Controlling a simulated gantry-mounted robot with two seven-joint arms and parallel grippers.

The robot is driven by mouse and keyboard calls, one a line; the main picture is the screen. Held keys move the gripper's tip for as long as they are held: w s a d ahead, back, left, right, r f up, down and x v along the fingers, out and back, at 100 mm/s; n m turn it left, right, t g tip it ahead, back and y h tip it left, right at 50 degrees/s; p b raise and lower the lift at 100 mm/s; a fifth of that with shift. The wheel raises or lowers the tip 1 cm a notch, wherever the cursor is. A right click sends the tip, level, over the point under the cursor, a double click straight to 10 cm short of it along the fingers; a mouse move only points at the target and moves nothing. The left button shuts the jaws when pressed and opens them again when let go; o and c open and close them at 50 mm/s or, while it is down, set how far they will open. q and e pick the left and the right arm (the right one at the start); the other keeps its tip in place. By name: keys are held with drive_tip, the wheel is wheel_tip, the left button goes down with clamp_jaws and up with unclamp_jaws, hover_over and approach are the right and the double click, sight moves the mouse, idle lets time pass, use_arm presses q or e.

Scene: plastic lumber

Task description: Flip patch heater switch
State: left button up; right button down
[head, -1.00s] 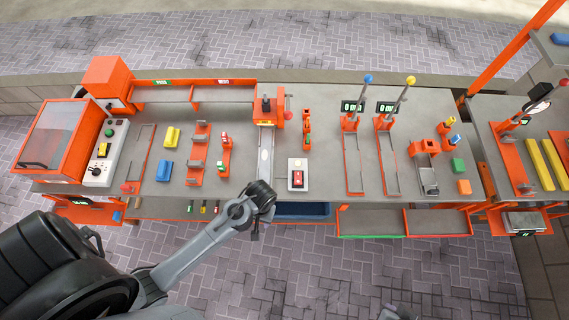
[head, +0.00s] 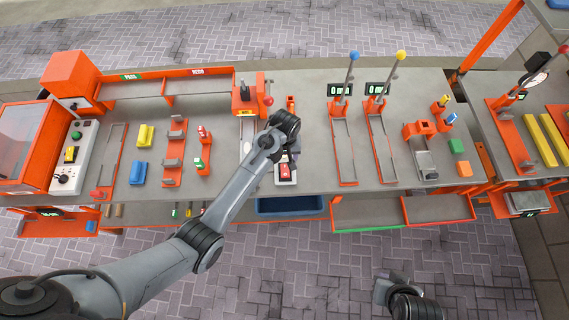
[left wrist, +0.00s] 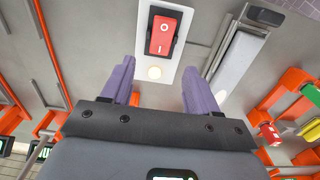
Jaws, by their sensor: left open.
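The patch heater switch looks to be the red rocker switch (head: 284,173) on a small white plate on the bench. In the left wrist view the red rocker (left wrist: 163,33) has white marks and a dark surround, with a round cream lamp (left wrist: 154,72) on the same plate. My left gripper (head: 293,150) is over the plate and partly hides it in the head view. In the left wrist view its two purple fingers (left wrist: 158,66) are apart and empty, with the lamp between the tips and the rocker just beyond. My right gripper (head: 385,287) is low, away from the bench; its jaws are unclear.
Left of the plate stands an orange press-like station (head: 248,98). Right of it are two orange slotted tracks (head: 343,150) with tall knobbed levers. A blue bin (head: 290,205) is below the bench edge. Bare grey bench top lies around the plate.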

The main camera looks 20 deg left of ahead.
sight(285, 167)
use_arm(q)
drive_tip(key=shift+f, duration=3.55)
drive_tip(key=shift+c, duration=0.2)
